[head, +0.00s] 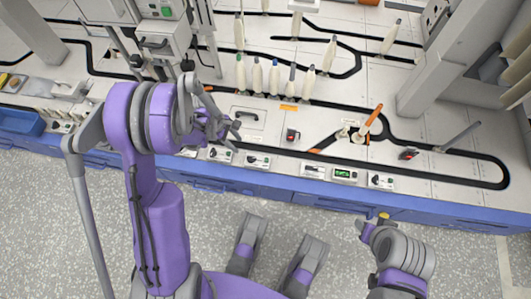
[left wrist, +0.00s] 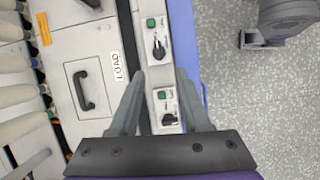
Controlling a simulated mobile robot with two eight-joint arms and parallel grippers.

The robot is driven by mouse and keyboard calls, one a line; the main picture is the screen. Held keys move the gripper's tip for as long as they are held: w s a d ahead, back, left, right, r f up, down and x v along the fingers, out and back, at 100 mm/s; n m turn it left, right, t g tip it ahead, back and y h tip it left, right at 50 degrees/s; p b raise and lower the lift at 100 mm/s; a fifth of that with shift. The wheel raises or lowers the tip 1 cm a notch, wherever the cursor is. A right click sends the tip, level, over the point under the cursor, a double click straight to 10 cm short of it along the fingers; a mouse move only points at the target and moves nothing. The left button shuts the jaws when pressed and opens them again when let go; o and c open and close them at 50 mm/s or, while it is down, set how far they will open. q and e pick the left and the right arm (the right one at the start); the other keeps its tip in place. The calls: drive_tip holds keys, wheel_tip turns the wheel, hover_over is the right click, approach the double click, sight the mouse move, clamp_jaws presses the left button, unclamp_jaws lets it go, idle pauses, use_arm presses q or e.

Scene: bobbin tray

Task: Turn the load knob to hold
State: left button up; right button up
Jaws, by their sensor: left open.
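In the left wrist view, the word LOAD is on a plate (left wrist: 119,67) beside a strip of control panels. The nearer panel has a black knob (left wrist: 168,118) and a green button; this knob appears between the fingers of my open left gripper (left wrist: 160,73). A farther panel has another black knob (left wrist: 158,49), just beyond the fingertips. I cannot tell contact or read the knob markings. In the head view, my left gripper (head: 228,130) is over the bench's front edge, near the small panels (head: 258,160). My right gripper (head: 373,229) is low at right, its jaws unclear.
A black handle (left wrist: 84,90) on a grey cover lies left of the panels, with pale bobbins (left wrist: 14,95) beyond. The bench front (head: 345,197) is blue. More panels (head: 343,174) sit to the right. A grey post (head: 432,80) rises at right.

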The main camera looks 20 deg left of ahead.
sight(251, 157)
use_arm(q)
drive_tip(key=shift+n, duration=0.4)
drive_tip(key=b+x, duration=0.1)
drive_tip(key=x, duration=0.5)
drive_tip(key=b+x, duration=0.2)
drive_tip(key=x, duration=0.4)
drive_tip(key=shift+w+f, duration=0.1)
drive_tip(key=shift+w, duration=0.15)
use_arm(e)
drive_tip(key=shift+w+d+f, duration=0.15)
drive_tip(key=shift+d+f, duration=0.05)
drive_tip(key=shift+f, duration=0.4)
drive_tip(key=shift+w+d+f, duration=0.1)
drive_tip(key=shift+d+f, duration=0.05)
drive_tip(key=shift+f, duration=0.4)
use_arm(q)
clamp_jaws()
